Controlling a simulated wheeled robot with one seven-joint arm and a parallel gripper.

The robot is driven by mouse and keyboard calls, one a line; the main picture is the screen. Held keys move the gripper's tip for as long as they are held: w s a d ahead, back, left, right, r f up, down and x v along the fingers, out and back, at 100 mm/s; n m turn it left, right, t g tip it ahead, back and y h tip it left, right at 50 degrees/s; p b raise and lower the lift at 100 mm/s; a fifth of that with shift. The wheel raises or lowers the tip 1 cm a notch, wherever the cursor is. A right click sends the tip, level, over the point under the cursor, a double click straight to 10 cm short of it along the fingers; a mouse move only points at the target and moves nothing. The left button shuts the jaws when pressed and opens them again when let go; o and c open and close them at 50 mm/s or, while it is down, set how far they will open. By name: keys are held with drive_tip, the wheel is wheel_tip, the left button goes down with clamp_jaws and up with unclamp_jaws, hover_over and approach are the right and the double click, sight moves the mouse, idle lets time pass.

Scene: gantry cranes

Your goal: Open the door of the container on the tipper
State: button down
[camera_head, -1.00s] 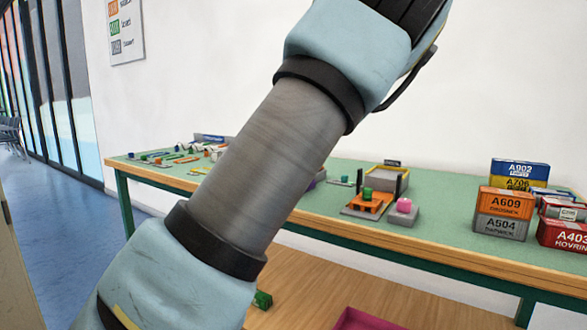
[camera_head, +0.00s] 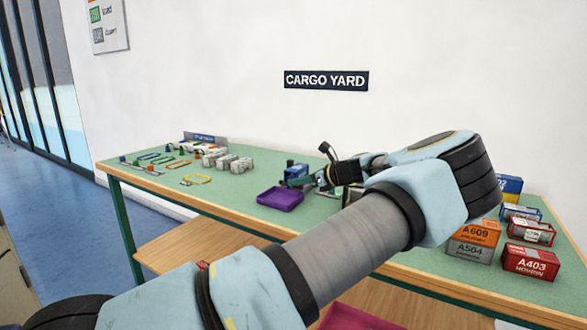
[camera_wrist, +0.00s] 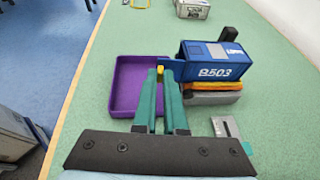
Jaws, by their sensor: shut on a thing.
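The blue container marked B503 (camera_wrist: 213,62) lies on an orange tipper (camera_wrist: 212,87) with a grey base (camera_wrist: 215,98) in the wrist view. In the head view the container (camera_head: 296,171) is small and partly behind my gripper (camera_head: 308,182). My gripper's green fingers (camera_wrist: 160,76) reach the container's left end in the wrist view. They are shut on a small yellow piece there, which looks like the door's handle.
A purple tray (camera_wrist: 126,82) lies left of the container. A small grey block (camera_wrist: 226,127) lies near its front. Several stacked containers (camera_head: 472,242) stand at the table's right. Small crates (camera_head: 225,160) and loose parts lie to the left. Green table (camera_head: 225,200) shows between.

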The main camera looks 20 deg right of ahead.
drive_tip(key=shift+w+d+f+n+g+y+p, duration=0.1)
drive_tip(key=shift+d+n+g+y+p, duration=0.35)
drive_tip(key=shift+n+g+y, duration=0.5)
drive_tip(key=shift+w+d+n+g+y+p, duration=0.1)
drive_tip(key=shift+d+n+g+y+p, duration=0.45)
drive_tip(key=shift+n+g, duration=0.55)
drive_tip(key=shift+n+y, duration=0.3)
drive_tip(key=shift+n, duration=0.05)
drive_tip(key=c, duration=1)
unclamp_jaws()
drive_tip(key=shift+o, duration=0.2)
